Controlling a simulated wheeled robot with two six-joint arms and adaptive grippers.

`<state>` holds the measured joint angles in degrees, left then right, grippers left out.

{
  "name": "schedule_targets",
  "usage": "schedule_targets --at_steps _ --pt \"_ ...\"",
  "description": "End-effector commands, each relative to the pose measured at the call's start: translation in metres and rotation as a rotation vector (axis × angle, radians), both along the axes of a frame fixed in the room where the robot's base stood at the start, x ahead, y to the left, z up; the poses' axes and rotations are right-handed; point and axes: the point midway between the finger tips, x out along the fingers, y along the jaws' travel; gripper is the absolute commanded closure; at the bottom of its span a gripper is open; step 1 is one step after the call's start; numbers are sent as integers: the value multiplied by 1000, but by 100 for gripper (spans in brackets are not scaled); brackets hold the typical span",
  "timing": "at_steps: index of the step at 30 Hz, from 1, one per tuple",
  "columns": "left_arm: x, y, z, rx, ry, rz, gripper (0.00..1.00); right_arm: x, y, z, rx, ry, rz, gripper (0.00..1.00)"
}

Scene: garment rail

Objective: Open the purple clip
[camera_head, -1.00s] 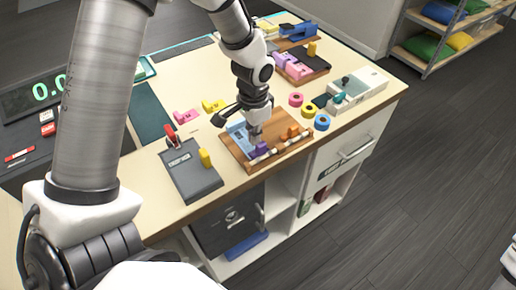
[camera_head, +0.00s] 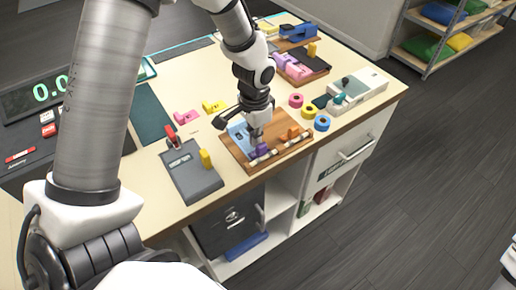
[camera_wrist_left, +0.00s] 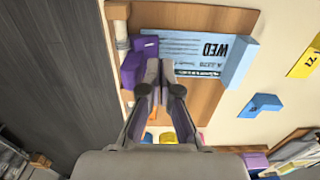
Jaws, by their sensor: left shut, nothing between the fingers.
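The purple clip (camera_head: 262,150) sits at the front edge of a wooden board (camera_head: 236,157), at the pale rod along that edge. In the left wrist view the purple clip (camera_wrist_left: 130,69) is at the left, beside the pale rod (camera_wrist_left: 121,38). My left gripper (camera_head: 256,141) points down at the board, right by the clip. In the left wrist view its fingers (camera_wrist_left: 164,64) are together and empty, just right of the clip. I cannot tell whether they touch it. Whether the clip is open is unclear. My right gripper is not in view.
A card reading WED (camera_wrist_left: 190,50) with a light blue block (camera_wrist_left: 240,63) lies on the board. An orange clip (camera_head: 293,132) is on its right part. A dark grey board (camera_head: 190,176) stands left, coloured rings (camera_head: 322,122) right. The table's front edge is close.

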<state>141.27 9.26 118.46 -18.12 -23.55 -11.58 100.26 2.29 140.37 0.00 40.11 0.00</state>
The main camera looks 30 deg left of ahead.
Motion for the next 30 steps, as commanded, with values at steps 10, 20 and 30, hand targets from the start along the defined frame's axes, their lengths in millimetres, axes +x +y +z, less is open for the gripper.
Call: schedule_targets --at_steps 10,20,30 --pt "-6 -13 1 1 1 -2 100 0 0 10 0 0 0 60" --pt "-13 -26 0 0 9 -1 100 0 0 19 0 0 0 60" --pt "-21 -38 -3 1 15 1 100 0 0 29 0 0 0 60"
